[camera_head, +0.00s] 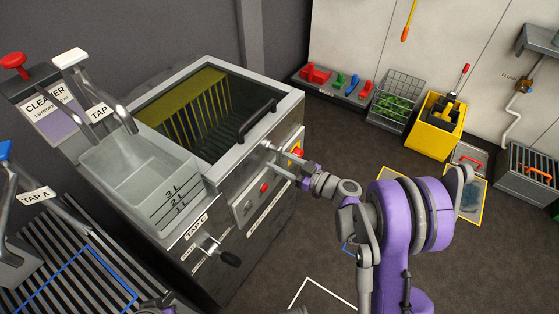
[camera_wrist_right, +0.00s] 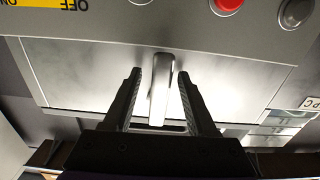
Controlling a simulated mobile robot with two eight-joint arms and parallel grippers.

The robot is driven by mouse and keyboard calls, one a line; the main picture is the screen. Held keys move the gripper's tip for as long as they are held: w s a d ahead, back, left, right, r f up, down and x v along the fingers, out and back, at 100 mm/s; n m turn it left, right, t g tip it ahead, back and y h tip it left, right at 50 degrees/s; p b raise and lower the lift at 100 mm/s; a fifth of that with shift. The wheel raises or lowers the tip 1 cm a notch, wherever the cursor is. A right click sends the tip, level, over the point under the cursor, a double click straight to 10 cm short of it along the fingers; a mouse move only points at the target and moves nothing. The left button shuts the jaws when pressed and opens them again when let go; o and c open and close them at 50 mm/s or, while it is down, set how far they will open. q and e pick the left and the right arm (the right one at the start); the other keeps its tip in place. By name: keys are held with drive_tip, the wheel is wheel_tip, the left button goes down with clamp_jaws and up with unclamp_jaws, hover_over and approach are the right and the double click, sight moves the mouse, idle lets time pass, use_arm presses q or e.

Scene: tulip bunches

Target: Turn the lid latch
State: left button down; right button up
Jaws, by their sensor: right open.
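The machine's lid (camera_head: 212,110) is a dark glass panel in a steel frame with a black handle (camera_head: 258,120), and it lies closed. A silver lever, which looks like the latch (camera_wrist_right: 160,90), stands out from a pale plate on the machine's front in the right wrist view. My right gripper (camera_wrist_right: 157,85) is open, with one dark finger on each side of this lever; I cannot tell whether either touches it. In the head view my right gripper (camera_head: 272,158) reaches the front panel below the lid's edge. Part of my left arm shows at the bottom edge; its jaws are unclear.
A red button (camera_wrist_right: 228,5) and a yellow OFF/ON label (camera_wrist_right: 50,3) sit near the lever. A clear measuring basin (camera_head: 145,170) and taps stand left of the lid. A black-knobbed tap (camera_head: 229,258) sticks out low on the front.

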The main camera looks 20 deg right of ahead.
drive_tip(key=v, duration=1)
drive_tip(key=shift+s+d+p, duration=0.25)
drive_tip(key=shift+s+p, duration=0.1)
drive_tip(key=shift+p, duration=0.05)
